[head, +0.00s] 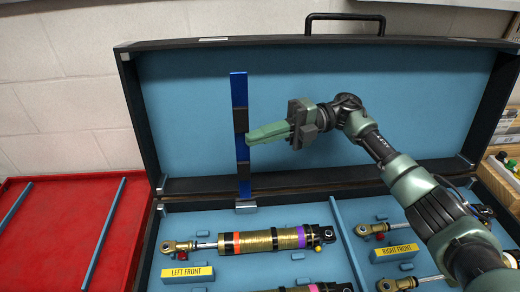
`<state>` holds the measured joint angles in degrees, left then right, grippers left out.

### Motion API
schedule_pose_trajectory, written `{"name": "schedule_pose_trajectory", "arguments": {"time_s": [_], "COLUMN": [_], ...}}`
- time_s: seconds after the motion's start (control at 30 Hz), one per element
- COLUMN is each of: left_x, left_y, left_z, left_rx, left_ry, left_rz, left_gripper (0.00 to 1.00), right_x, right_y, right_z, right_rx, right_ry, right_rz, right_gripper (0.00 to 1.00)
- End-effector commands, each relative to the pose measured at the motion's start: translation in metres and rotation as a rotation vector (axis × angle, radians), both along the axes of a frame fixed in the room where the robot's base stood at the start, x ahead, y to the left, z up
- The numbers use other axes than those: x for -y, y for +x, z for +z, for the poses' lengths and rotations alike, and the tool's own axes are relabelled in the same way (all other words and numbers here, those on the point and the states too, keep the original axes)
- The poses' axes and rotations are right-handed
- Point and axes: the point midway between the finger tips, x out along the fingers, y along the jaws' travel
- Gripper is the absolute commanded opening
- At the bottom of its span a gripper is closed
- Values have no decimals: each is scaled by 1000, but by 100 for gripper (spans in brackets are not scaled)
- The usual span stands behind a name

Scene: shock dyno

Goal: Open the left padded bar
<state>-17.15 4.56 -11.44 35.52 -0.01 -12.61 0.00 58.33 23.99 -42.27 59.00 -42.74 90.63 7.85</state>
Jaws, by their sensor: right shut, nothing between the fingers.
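The left padded bar (240,150) is a narrow blue bar with dark pads. It stands upright in front of the case's open lid, above a small grey block (245,207) at the case's back edge. My right gripper (252,137) is shut and empty, its green fingers pointing left. Its fingertips are at the bar's right edge, about mid-height; I cannot tell whether they touch it. My left gripper is not in view.
The black case's blue-lined lid (400,85) stands open. Shock absorbers (270,240) lie in the blue tray by yellow labels reading LEFT FRONT (187,274) and RIGHT FRONT (394,252). A red surface (60,230) lies left. A white block wall is behind.

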Motion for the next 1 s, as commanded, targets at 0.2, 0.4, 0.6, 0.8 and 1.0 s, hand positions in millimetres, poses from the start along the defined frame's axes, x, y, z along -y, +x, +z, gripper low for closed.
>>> {"name": "schedule_pose_trajectory", "arguments": {"time_s": [0.2, 0.4, 0.6, 0.8, 1.0], "left_x": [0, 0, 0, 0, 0], "left_y": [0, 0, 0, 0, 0], "left_z": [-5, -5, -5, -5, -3], "left_rx": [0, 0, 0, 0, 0], "left_ry": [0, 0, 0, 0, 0], "left_rz": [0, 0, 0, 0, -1], "left_gripper": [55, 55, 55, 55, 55], "right_x": [0, 0, 0, 0, 0], "right_y": [5, 7, 6, 6, 4], "right_z": [0, 1, 1, 1, 1], "right_rx": [-47, -57, -57, -56, -41], "right_ry": [-1, 0, 0, 0, 0], "right_rz": [0, -1, 0, 0, 0], "right_gripper": [0, 0, 0, 0, 0]}}
